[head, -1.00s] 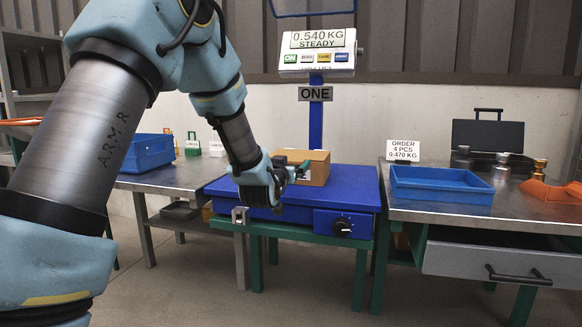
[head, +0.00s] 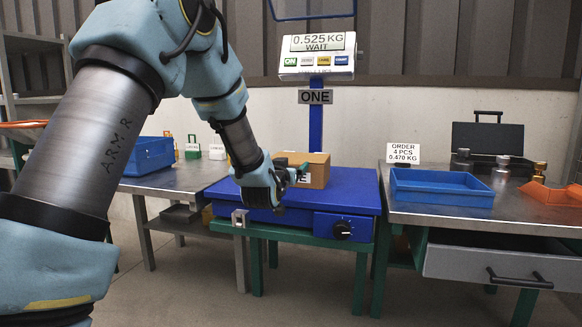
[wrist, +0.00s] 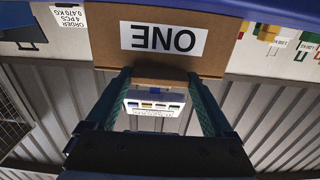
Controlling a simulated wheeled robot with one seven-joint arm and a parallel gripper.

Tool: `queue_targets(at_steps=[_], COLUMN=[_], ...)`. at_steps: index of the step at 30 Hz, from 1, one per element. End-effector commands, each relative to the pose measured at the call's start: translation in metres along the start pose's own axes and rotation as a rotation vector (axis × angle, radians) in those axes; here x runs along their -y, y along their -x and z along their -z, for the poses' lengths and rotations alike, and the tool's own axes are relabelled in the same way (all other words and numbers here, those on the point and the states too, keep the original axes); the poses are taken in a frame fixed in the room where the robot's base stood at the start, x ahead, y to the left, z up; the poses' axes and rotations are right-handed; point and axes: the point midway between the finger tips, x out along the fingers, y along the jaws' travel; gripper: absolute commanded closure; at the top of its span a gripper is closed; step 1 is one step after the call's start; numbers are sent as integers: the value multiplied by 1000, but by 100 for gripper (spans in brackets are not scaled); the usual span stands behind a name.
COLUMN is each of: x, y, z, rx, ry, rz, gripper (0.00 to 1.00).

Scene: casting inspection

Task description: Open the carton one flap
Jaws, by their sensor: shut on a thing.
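The brown cardboard carton (head: 318,172) stands on the blue scale platform (head: 345,190). Its white label reading ONE appears upside down in the wrist view (wrist: 163,39). My gripper (head: 297,172) is at the carton's near upper left in the head view and partly hides it. In the wrist view my gripper's two teal fingers (wrist: 160,88) reach a darker brown flap (wrist: 150,73) along the carton's edge, and are shut on it. How far the flap is raised is hard to tell.
The scale display (head: 317,54) reads 0.525 KG, WAIT. A blue tray (head: 440,188) and an order card (head: 403,153) are on the right table. A blue bin (head: 148,153) is on the left table. The platform's right side is clear.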

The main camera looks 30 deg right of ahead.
Motion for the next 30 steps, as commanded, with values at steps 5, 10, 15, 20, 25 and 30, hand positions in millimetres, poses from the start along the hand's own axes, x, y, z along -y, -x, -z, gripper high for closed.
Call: queue_targets(at_steps=[5, 10, 15, 20, 25, 30], x=[0, 0, 0, 0, 0, 0], y=[0, 0, 0, 0, 0, -1], z=[0, 0, 0, 5, 17, 35], rx=[0, 0, 1, 12, 56, 135], ry=[0, 0, 0, 0, 0, 0], rz=[0, 0, 0, 0, 0, 1], gripper=[84, 100, 100, 100, 100, 100])
